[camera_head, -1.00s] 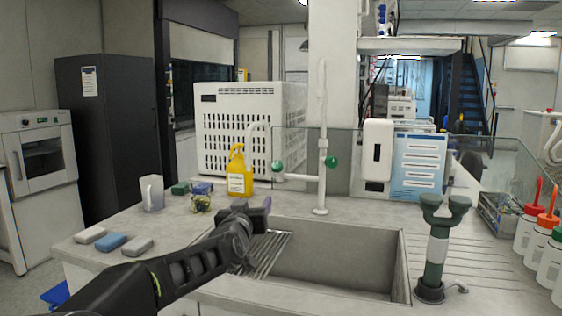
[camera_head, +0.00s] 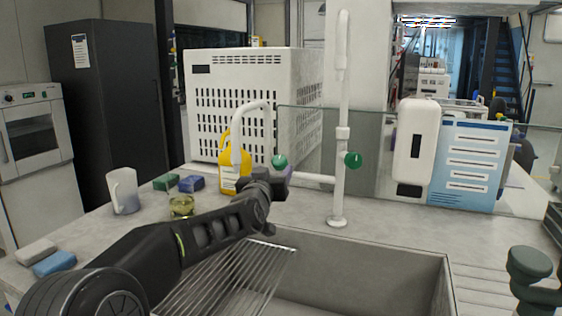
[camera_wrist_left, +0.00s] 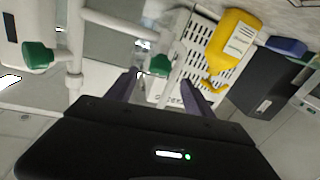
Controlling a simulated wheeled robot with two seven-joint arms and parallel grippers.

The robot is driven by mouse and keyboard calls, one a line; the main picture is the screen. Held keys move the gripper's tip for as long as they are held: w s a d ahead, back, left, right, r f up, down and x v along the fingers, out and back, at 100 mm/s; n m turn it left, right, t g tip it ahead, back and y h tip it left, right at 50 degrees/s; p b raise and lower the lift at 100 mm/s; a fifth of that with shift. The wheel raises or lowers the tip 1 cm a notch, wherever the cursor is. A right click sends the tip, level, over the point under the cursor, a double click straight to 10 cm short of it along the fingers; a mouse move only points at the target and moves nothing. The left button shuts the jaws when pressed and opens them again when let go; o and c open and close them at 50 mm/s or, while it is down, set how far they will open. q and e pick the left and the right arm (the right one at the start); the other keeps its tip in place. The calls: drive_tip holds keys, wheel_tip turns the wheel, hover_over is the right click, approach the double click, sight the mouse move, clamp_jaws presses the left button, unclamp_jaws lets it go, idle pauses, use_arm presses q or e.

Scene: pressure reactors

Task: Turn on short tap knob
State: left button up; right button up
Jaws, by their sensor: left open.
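A white tap stands behind the sink, with a tall upright pipe (camera_head: 341,100) and a short curved spout (camera_head: 253,106) on its left. A green knob (camera_head: 280,161) sits beside the short spout. A second green knob (camera_head: 353,159) sits on the tall pipe. My left gripper (camera_head: 273,184) is just below and in front of the left knob in the head view. In the left wrist view my open fingers (camera_wrist_left: 164,92) point towards that green knob (camera_wrist_left: 160,65), which shows between them, apart from both. The other knob (camera_wrist_left: 38,55) is further left there. My right gripper is not in view.
The sink (camera_head: 350,262) with a wire rack (camera_head: 225,280) lies under my left arm. A yellow bottle (camera_head: 232,172) stands close behind the gripper. A glass screen and a white dispenser (camera_head: 416,140) stand behind the tap. A beaker (camera_head: 123,190) and sponges are at left.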

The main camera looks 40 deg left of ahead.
sight(281, 161)
use_arm(q)
drive_tip(key=shift+x, duration=3.95)
drive_tip(key=shift+c, duration=0.2)
clamp_jaws()
drive_tip(key=shift+d+r+p, duration=0.1)
drive_tip(key=shift+p, duration=0.4)
drive_tip(key=n+g+y+p, duration=0.1)
drive_tip(key=n+p, duration=0.1)
drive_tip(key=p, duration=0.4)
drive_tip(key=r+n+g+y+p, duration=0.1)
drive_tip(key=n+g+y+p, duration=0.1)
drive_tip(key=p, duration=0.5)
drive_tip(key=shift+w+d+n+y, duration=0.1)
drive_tip(key=shift+n+y, duration=0.2)
drive_tip(key=shift+n, duration=0.5)
drive_tip(key=n+g+y+p, duration=0.1)
drive_tip(key=n+g+p, duration=0.1)
drive_tip(key=p, duration=0.3)
drive_tip(key=n+g+p, duration=0.3)
drive_tip(key=p, duration=0.2)
drive_tip(key=shift+f+n+y, duration=0.25)
drive_tip(key=shift+n+y, duration=0.15)
drive_tip(key=shift+f+n+g+p, duration=0.25)
drive_tip(key=shift+n+g+p, duration=0.45)
drive_tip(key=shift+p, duration=0.15)
